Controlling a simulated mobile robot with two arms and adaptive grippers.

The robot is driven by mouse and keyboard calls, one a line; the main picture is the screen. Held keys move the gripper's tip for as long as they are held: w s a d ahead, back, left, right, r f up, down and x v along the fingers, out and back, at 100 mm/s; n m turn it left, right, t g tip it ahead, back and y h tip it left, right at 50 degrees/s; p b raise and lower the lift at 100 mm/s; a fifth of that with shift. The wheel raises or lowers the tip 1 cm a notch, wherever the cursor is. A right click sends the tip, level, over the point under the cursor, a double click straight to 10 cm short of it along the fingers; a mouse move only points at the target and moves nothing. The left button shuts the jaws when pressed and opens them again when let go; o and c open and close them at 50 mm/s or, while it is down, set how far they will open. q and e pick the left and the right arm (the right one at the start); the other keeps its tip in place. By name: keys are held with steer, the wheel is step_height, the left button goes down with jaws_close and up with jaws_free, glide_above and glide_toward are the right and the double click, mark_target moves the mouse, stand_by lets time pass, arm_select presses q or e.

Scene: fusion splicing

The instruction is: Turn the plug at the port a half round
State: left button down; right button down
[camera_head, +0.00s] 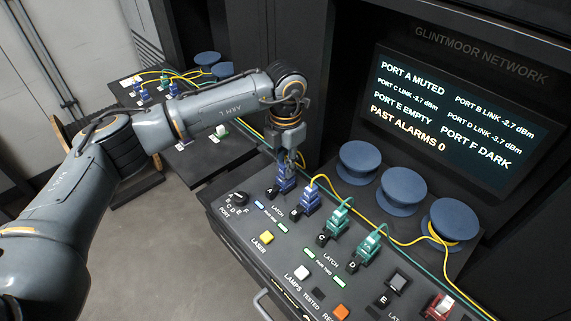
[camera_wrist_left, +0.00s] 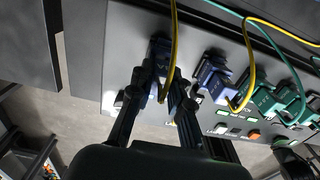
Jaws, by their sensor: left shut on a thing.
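A blue plug (camera_head: 286,184) with a yellow cable sits at the leftmost port of the sloped panel, port A by its place in the row. My left gripper (camera_head: 288,164) is over it from above and shut on it. In the left wrist view the fingers (camera_wrist_left: 160,88) reach to both sides of the blue plug (camera_wrist_left: 159,52), and the yellow cable runs up between them. The fingertips partly hide the plug and its port. The screen (camera_head: 440,115) reads PORT A MUTED, PORT E EMPTY, PORT F DARK and PAST ALARMS 0. My right gripper is not in view.
A second blue plug (camera_head: 307,203) stands close to the right. Green plugs (camera_head: 340,222) and a red plug (camera_head: 438,306) follow along the row. Blue spools (camera_head: 359,160) stand behind, with yellow and green cables across the panel. A knob (camera_head: 238,199) and buttons lie in front.

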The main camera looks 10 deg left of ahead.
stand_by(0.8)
arm_select(q)
steer(key=shift+b, duration=0.4)
steer(key=shift+f+b, duration=0.5)
steer(key=shift+f, duration=0.05)
stand_by(0.4)
steer(key=c, duration=1.2)
jaws_free()
steer(key=shift+r, duration=0.2)
step_height(320, 180, up, 12)
steer(key=shift+f, duration=0.1)
